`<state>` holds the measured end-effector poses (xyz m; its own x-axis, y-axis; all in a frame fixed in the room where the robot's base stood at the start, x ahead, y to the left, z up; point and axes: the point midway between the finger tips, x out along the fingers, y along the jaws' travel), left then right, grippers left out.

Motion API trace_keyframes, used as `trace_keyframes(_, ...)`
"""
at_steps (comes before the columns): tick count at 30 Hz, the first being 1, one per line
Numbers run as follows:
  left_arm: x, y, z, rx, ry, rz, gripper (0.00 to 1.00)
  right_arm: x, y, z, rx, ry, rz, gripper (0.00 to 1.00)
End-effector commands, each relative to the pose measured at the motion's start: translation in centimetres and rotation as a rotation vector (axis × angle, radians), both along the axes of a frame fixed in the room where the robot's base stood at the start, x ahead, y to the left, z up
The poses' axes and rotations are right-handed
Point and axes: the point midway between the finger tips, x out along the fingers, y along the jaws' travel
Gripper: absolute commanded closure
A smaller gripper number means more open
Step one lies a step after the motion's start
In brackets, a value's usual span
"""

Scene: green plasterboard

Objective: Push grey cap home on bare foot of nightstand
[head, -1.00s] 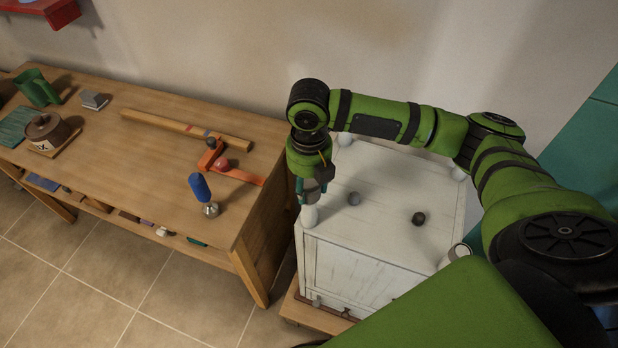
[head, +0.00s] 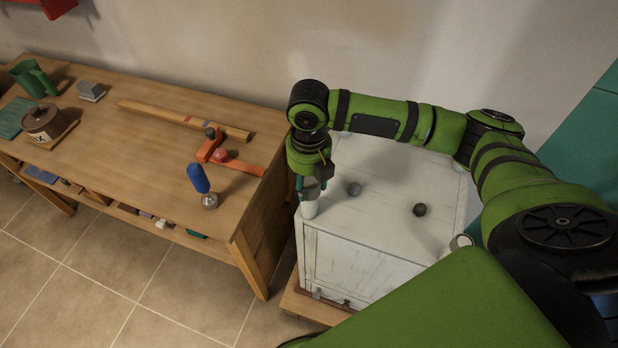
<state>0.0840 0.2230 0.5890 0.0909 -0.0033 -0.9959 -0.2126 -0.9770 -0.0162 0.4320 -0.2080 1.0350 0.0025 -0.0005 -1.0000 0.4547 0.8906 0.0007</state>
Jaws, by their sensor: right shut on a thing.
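The white nightstand (head: 365,245) stands upside down with its underside up and feet at the corners. My right gripper (head: 312,190) points down over the near-left foot (head: 309,209). It is shut on a small grey thing that looks like the cap, mostly hidden between the fingers. It is right at the top of that foot; I cannot tell how far the cap is seated. A grey knob-like piece (head: 354,188) and a darker one (head: 420,210) lie on the underside. Another foot (head: 461,241) shows at the near right. My left gripper is not in view.
A wooden workbench (head: 150,165) stands at the left with a blue-handled tool (head: 199,180), an orange clamp (head: 230,160) and a wooden bar (head: 170,117). The nightstand rests on a low wooden platform (head: 305,305). A wall is behind.

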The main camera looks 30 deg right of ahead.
Motion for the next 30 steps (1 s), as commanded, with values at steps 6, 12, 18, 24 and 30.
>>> trace_keyframes(6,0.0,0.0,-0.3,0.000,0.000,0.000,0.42,0.0,0.0,-0.8,0.000,0.000,0.000,0.75)
trace_keyframes(12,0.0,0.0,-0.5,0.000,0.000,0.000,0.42,0.0,0.0,-1.4,0.000,0.001,0.000,0.75)
trace_keyframes(18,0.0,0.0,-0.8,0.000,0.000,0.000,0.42,0.0,0.0,-2.0,0.000,0.001,0.000,0.75)
trace_keyframes(24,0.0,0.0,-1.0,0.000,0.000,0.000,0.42,0.0,0.0,-2.6,0.000,0.001,0.000,0.75)
trace_keyframes(30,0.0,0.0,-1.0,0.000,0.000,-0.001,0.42,0.0,0.0,-2.8,0.000,0.000,0.000,0.25)
